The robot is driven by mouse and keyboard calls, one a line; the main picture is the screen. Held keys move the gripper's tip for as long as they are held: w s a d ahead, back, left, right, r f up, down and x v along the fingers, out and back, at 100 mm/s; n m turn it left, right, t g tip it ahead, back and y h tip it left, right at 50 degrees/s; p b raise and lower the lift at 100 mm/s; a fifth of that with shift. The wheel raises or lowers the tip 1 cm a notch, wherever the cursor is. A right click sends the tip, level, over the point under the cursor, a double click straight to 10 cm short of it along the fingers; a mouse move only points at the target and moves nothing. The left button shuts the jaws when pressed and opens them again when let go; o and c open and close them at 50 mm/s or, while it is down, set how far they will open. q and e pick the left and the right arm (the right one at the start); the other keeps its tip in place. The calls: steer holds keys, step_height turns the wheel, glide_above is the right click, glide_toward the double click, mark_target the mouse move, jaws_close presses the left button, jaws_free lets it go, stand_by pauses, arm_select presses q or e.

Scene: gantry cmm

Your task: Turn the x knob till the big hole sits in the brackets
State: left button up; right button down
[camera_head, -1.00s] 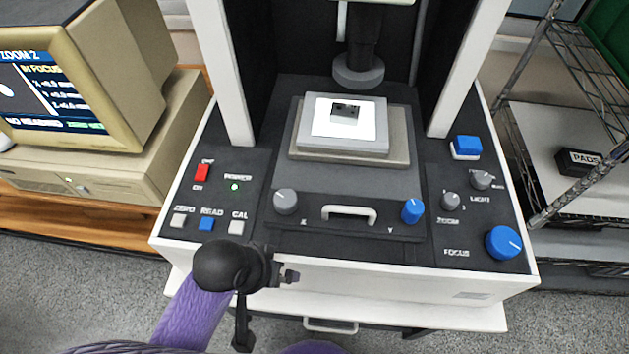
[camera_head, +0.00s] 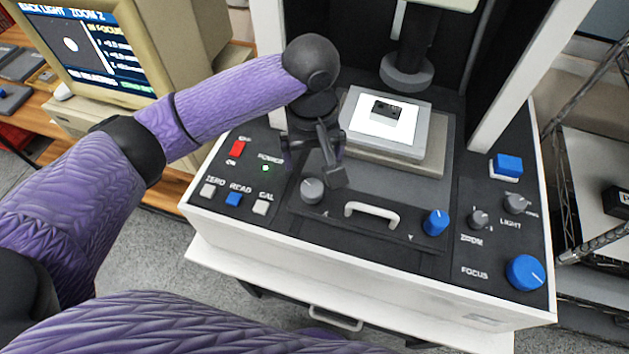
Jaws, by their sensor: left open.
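The grey x knob (camera_head: 312,190) stands on the front panel of the machine, left of the white handle. My left gripper (camera_head: 322,168) is open and points down, just behind and above the x knob. I cannot tell whether it touches the knob. The dark part with holes (camera_head: 388,109) lies on the lit white stage (camera_head: 394,125) under the lens (camera_head: 407,70). I cannot make out the brackets. My right gripper is not in view.
The blue y knob (camera_head: 435,222) is right of the white handle (camera_head: 372,213). The zoom knob (camera_head: 478,219), light knob (camera_head: 515,203) and large blue focus knob (camera_head: 524,272) stand farther right. The red power switch (camera_head: 236,148) and small buttons (camera_head: 233,198) are on the left.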

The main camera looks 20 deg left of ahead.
mark_target(312, 186)
arm_select(q)
steer(key=shift+a+f, duration=0.15)
steer(key=shift+a, duration=0.05)
step_height(312, 186, down, 9)
steer(key=b, duration=0.3)
steer(key=shift+f, duration=0.15)
